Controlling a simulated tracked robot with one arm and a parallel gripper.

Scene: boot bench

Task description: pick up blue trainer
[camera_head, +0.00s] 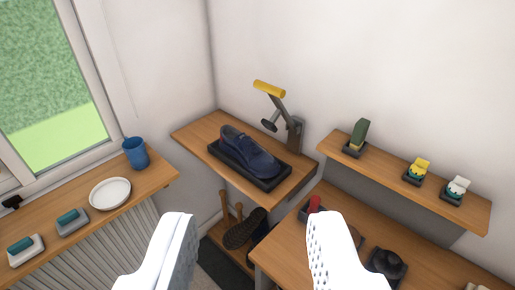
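The blue trainer (249,154) is a dark navy shoe. It sits in a shallow black tray (226,163) on a wooden corner shelf (193,128), its length running from upper left to lower right in the picture. My gripper (247,232) shows as two white fingers at the bottom of the picture, spread wide apart with nothing between them. It is open, and the shoe lies beyond the fingertips, not touched by them.
A stand with a yellow handle (269,88) rises behind the shoe. A windowsill at left holds a blue cup (136,153), a white plate (110,193) and brushes. A right shelf (477,214) carries several small items above a lower bench (275,257).

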